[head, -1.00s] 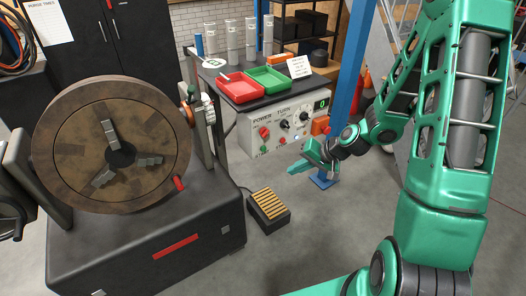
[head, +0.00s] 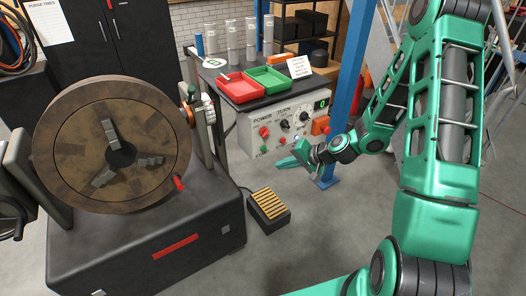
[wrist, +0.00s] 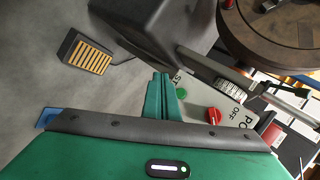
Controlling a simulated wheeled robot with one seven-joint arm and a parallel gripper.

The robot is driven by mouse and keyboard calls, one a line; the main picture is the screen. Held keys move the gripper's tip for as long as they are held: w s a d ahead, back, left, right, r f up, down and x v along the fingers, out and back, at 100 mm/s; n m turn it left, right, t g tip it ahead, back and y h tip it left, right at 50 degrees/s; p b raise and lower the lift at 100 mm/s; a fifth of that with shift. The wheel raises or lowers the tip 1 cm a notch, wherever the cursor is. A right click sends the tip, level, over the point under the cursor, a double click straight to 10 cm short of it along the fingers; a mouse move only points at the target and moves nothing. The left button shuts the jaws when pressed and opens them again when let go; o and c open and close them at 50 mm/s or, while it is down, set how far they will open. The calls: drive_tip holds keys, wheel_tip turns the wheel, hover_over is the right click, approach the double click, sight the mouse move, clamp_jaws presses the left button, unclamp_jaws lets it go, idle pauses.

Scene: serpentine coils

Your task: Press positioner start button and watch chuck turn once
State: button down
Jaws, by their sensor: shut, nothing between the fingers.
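The positioner chuck (head: 73,134) is a large brown round plate with three grey jaws, facing me at the left of the head view. Part of it shows at the top right of the wrist view (wrist: 262,42). The control box (head: 248,125) has POWER and TURN labels, a red knob (head: 264,132) and a green button (head: 264,150) below it. In the wrist view the green button (wrist: 181,94) is beside partly hidden lettering, near the red knob (wrist: 213,115). My gripper (head: 280,163) is shut and empty, in front of the box's lower edge. Its fingertips (wrist: 161,76) appear apart from the button.
A foot pedal (head: 268,206) lies on the floor beside the dark positioner base (head: 130,250). A bench above the box holds red (head: 236,90) and green (head: 272,78) trays. A blue post (head: 350,65) stands close behind my arm. Open floor lies below my gripper.

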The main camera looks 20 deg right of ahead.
sight(263, 149)
drive_tip(key=w+a, duration=0.2)
drive_tip(key=w, duration=0.4)
drive_tip(key=shift+w, duration=0.35)
drive_tip(key=shift+w+a, duration=0.1)
drive_tip(key=shift+a, duration=0.05)
idle(1.7)
drive_tip(key=shift+w+a, duration=0.1)
drive_tip(key=shift+w, duration=0.15)
